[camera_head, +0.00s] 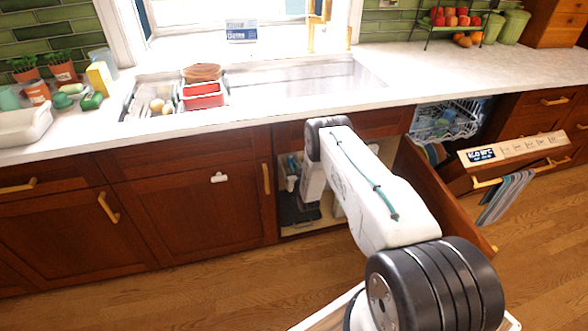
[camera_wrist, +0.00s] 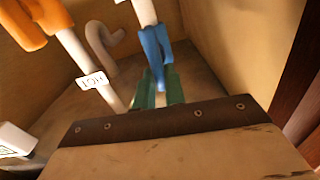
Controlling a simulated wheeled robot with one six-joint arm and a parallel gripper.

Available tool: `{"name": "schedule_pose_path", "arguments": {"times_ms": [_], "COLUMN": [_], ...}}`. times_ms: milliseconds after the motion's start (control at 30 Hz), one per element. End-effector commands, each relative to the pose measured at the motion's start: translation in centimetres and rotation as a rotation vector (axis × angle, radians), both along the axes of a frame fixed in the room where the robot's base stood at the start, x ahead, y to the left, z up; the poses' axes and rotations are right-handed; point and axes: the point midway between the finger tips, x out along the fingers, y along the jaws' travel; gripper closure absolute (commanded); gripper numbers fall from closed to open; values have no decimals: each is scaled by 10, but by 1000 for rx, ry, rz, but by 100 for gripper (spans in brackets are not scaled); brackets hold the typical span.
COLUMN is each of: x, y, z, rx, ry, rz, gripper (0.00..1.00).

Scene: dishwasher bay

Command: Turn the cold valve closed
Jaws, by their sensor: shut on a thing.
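In the wrist view, the blue handle (camera_wrist: 153,46) of the cold valve sits on a pale pipe (camera_wrist: 144,10) at the top centre. Its lower end runs down between the two green fingertips of my gripper (camera_wrist: 160,87), which is shut on it. To the left is the orange handle (camera_wrist: 49,14) of the other valve, on a white pipe with a tag reading HOT (camera_wrist: 92,81). In the head view, my arm reaches into the open cabinet under the sink (camera_head: 299,221). My gripper and the valves are hidden there.
A curved grey pipe (camera_wrist: 103,38) stands between the two valves. A white box-like thing (camera_wrist: 16,139) lies at the left. In the head view, an open wooden cabinet door (camera_head: 437,196) and the open dishwasher (camera_head: 515,158) are on the right. The floor at left is clear.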

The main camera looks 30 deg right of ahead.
Motion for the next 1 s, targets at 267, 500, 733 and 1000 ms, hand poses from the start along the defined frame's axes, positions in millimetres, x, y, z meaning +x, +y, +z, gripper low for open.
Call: {"name": "schedule_pose_path", "arguments": {"times_ms": [267, 500, 733, 1000], "x": [-2, -4, -5, -5], "y": [-3, -6, -8, -11], "z": [-3, -5, -8, -12], "rx": [195, 414, 625, 871], "ry": [-50, -112, -171, -241], "rz": [0, 0, 1, 1], "gripper": [100, 100, 100, 100]}}
